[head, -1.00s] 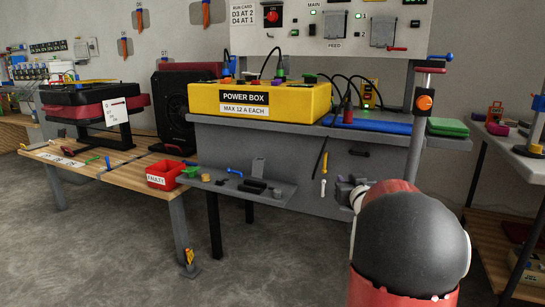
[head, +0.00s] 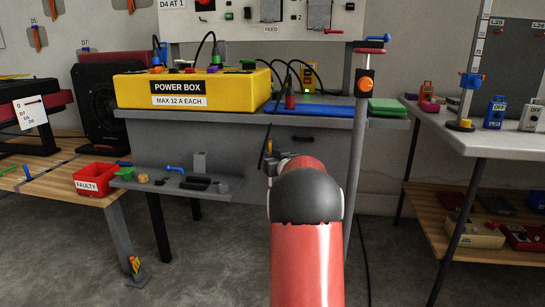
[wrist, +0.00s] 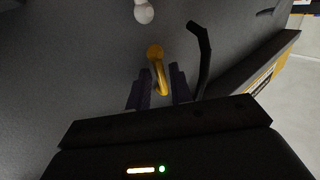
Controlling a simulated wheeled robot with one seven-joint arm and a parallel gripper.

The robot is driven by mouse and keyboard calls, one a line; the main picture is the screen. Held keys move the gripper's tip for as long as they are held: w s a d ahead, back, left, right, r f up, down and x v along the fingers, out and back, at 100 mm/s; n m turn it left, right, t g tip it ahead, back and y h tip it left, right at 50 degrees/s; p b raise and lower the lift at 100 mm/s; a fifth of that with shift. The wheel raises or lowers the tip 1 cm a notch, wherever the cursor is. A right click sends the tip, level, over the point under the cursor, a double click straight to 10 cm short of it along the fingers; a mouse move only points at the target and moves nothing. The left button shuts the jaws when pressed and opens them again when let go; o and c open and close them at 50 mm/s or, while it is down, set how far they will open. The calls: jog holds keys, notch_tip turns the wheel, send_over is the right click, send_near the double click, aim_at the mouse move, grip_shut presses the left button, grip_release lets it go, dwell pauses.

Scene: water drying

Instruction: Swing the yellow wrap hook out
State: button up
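The yellow wrap hook (wrist: 158,68) shows in the wrist view as a rounded knob with a curved arm, on the grey panel. My gripper (wrist: 160,90) is open, with one dark finger on each side of the hook's lower end. A gap shows at both sides, though contact cannot be fully ruled out. In the head view my gripper (head: 271,160) is at the panel front below the power box, and my arm hides most of the hook there.
A pale knob (wrist: 144,12) and a bent black rod (wrist: 203,55) flank the hook. A grey shelf with small parts (head: 225,193) is left of my arm. A grey post (head: 357,165) stands to the right. The yellow power box (head: 240,90) sits above.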

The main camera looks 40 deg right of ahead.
jog(key=shift+c, duration=0.2)
grip_shut()
jog(key=shift+r+p, duration=0.15)
jog(key=shift+p, duration=0.35)
